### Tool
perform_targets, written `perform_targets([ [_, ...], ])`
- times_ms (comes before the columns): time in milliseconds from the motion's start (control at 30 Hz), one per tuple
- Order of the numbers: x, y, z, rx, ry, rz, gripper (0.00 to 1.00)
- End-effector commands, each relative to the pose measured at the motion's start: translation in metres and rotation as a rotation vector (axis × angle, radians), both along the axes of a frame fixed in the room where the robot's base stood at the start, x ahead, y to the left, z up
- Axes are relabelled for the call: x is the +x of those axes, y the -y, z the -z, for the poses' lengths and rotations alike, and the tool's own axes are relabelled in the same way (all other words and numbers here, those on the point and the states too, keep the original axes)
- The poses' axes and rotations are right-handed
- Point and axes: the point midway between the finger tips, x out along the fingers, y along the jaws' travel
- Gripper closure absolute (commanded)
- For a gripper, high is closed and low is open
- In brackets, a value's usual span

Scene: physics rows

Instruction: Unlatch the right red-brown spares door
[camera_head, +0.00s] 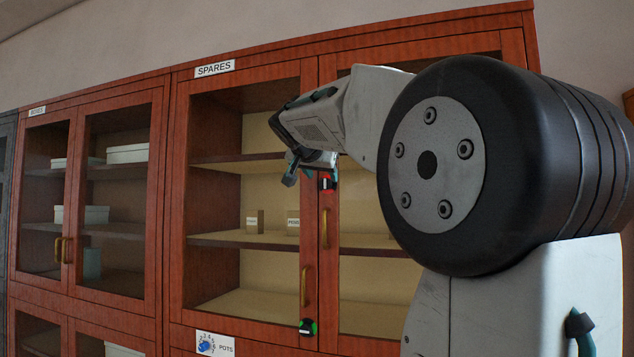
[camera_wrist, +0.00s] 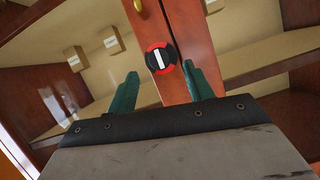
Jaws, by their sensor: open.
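The right spares door (camera_head: 323,278) is a red-brown glazed door and stands closed. Its round black latch (camera_head: 327,183) has a red ring and sits on the door's left stile, above a brass handle (camera_head: 325,228). In the wrist view the latch (camera_wrist: 160,58) shows a white bar, near upright and slightly tilted. My gripper (camera_head: 310,173) is at the latch's height, in front of the doors. In the wrist view my gripper (camera_wrist: 160,69) is open and empty, with its teal fingers on either side of the latch. I cannot tell whether they touch it.
The left spares door has a brass handle (camera_head: 304,287) and a green-ringed latch (camera_head: 307,327) low down. Small boxes (camera_head: 255,221) stand on a shelf behind the glass. Another red-brown cabinet (camera_head: 85,200) stands at the left. My arm hides much of the right door.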

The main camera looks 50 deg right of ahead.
Motion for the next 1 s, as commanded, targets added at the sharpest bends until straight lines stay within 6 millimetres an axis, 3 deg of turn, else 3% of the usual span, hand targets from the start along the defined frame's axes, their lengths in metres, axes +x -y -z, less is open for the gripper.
perform_targets([
  [233,0.014,0.029,0.014,0.001,-0.002,0.000,0.49],
  [600,0.018,0.036,0.017,0.001,-0.001,-0.002,0.49],
  [633,0.018,0.036,0.017,0.001,-0.001,-0.002,0.51],
  [800,0.018,0.035,0.017,0.001,-0.001,-0.002,0.93],
  [1000,0.018,0.035,0.017,-0.001,-0.007,-0.002,0.93],
])
